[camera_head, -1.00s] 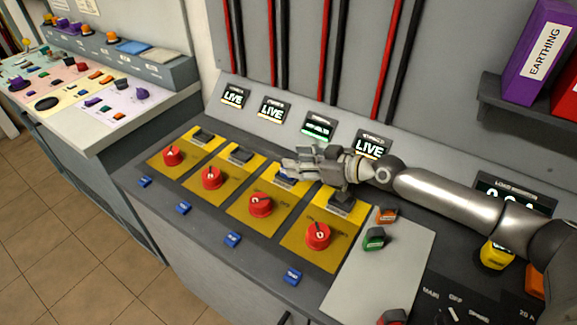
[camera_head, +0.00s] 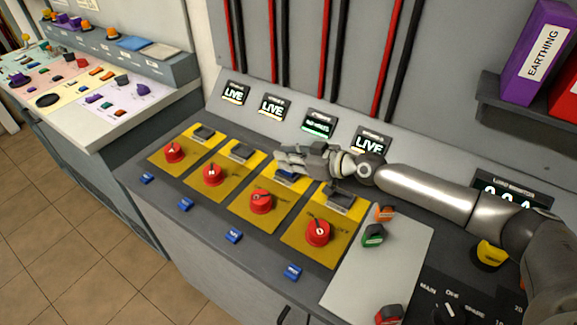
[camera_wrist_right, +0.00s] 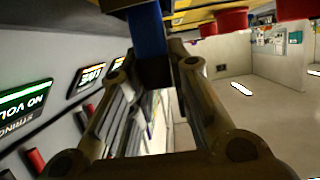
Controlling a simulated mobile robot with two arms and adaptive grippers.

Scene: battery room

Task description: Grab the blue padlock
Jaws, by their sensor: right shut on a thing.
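My right gripper (camera_head: 285,160) is over the back of the third yellow switch panel from the left. In the right wrist view its fingers (camera_wrist_right: 154,65) close on a blue piece (camera_wrist_right: 150,32), seemingly the blue padlock. In the head view a little blue (camera_head: 286,177) shows just below the fingers, at that panel's back. The fingers and wrist hide most of it, so its shape and any shackle cannot be seen. My left gripper is in neither view.
Red rotary knobs (camera_head: 261,201) stand on the yellow panels, with blue tags (camera_head: 233,236) in front. Behind is a sloped strip with displays; the third (camera_head: 318,122) is green, the others read LIVE.

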